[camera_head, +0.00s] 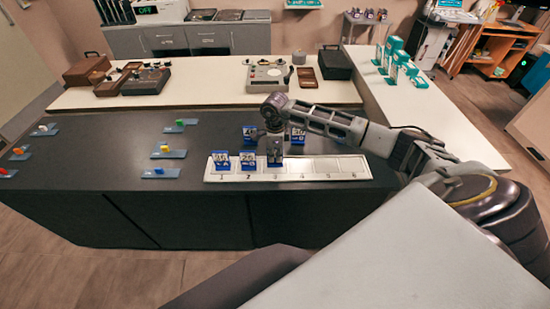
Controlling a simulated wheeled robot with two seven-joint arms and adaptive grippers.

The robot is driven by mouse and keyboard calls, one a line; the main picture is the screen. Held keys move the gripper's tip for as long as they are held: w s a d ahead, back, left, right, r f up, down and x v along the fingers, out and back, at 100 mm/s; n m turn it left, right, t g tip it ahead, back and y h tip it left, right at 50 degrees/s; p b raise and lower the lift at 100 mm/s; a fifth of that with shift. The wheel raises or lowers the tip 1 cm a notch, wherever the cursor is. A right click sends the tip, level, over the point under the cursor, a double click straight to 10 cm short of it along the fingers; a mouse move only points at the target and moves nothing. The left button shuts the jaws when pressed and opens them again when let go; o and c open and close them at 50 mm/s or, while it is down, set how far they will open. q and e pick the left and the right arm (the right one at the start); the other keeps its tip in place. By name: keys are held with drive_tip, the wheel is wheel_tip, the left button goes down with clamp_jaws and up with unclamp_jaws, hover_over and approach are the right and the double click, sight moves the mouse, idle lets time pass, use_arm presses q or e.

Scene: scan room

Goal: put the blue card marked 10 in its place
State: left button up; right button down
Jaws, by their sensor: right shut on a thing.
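My right gripper (274,150) points down over the place marked 3 of a white numbered tray (340,168). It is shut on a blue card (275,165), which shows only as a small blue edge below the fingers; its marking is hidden. I cannot tell whether this card touches the tray. Blue-and-white cards stand upright at place 1 (221,160) and place 2 (247,160). Two more stand behind the tray, one left (250,132) and one right (297,134) of my gripper. Their markings are too small to read surely. My left gripper is out of view.
The tray lies on a dark table (120,140); its places to the right of my gripper look bare. Several blue plates with coloured pieces (168,153) lie at the left. A white counter (220,85) with control boxes runs behind. Teal stands (398,65) are at the right.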

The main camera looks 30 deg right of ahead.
drive_tip(key=shift+f, duration=0.75)
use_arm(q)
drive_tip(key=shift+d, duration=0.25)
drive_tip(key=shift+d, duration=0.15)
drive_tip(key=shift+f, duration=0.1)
use_arm(e)
drive_tip(key=shift+f, duration=0.2)
drive_tip(key=c, duration=1.6)
unclamp_jaws()
drive_tip(key=shift+o, duration=0.4)
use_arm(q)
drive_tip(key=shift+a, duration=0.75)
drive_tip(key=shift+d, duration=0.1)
use_arm(e)
drive_tip(key=shift+r, duration=0.15)
